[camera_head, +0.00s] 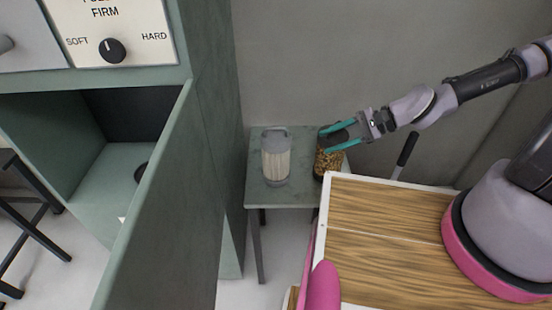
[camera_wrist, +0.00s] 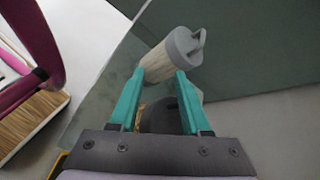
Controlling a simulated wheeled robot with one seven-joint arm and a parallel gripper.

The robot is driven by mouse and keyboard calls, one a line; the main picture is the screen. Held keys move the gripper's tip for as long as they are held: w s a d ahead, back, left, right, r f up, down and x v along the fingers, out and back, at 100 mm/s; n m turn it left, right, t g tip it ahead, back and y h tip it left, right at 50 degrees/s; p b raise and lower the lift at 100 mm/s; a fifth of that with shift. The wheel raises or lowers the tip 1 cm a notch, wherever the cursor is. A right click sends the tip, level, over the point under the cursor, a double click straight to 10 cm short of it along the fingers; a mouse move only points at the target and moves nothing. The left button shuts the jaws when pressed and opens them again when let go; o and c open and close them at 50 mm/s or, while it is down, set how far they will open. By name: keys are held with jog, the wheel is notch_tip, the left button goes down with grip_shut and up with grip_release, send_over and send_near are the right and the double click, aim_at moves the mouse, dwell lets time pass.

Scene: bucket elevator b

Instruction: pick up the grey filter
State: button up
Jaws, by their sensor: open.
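The grey filter (camera_head: 275,158) stands upright on the small green side table (camera_head: 262,196) in the head view. It has a grey cap with a handle on top and a pale pleated body. In the wrist view the filter (camera_wrist: 177,52) lies beyond the fingertips, partly hidden by them. My gripper (camera_head: 325,142) is open with teal fingers pointing left, to the right of the filter and apart from it. The gripper also shows in the wrist view (camera_wrist: 161,76), with nothing held.
A dark jar with golden contents (camera_head: 327,163) stands on the table beneath my gripper, right of the filter. A green cabinet (camera_head: 215,140) with an open compartment and a SOFT/HARD dial (camera_head: 112,50) stands to the left. A wall is behind the table.

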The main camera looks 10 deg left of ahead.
aim_at(282, 128)
jog(key=a, duration=0.4)
jog(key=w+a+m+t+y, duration=0.1)
jog(key=a, duration=0.4)
jog(key=w+a+m+y, duration=0.1)
jog(key=a, duration=0.4)
jog(key=shift+t, duration=0.3)
grip_shut()
dwell(1.0)
